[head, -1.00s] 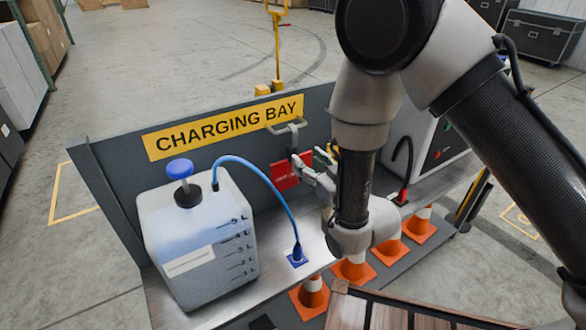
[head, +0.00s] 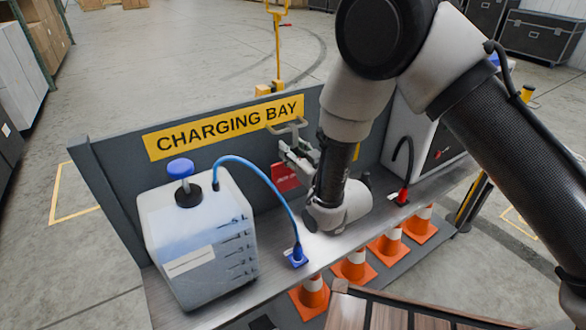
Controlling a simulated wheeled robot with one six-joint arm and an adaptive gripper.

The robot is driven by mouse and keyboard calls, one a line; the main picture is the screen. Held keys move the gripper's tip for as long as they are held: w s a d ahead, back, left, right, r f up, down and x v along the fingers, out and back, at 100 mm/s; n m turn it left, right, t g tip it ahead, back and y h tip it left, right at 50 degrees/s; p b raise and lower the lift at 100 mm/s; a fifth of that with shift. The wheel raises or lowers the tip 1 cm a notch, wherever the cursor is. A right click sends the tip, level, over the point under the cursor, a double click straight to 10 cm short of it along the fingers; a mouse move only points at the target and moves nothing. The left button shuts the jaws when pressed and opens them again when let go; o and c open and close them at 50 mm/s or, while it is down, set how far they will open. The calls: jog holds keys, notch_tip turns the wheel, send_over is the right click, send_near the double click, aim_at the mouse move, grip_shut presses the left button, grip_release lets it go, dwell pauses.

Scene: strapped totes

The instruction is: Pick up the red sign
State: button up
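The red sign (head: 285,178) hangs against the grey back panel, below the right end of the yellow "CHARGING BAY" label. White lettering shows on the sign but is too small to read.
A white jug-like container (head: 195,240) with a blue cap stands left on the metal shelf. A blue cable (head: 262,180) arches to a blue socket (head: 296,257) in front of the sign. A white cabinet (head: 425,135) stands right. Several orange cones (head: 313,292) line the front.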

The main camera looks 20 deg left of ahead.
grip_shut()
jog(key=shift+r, duration=0.1)
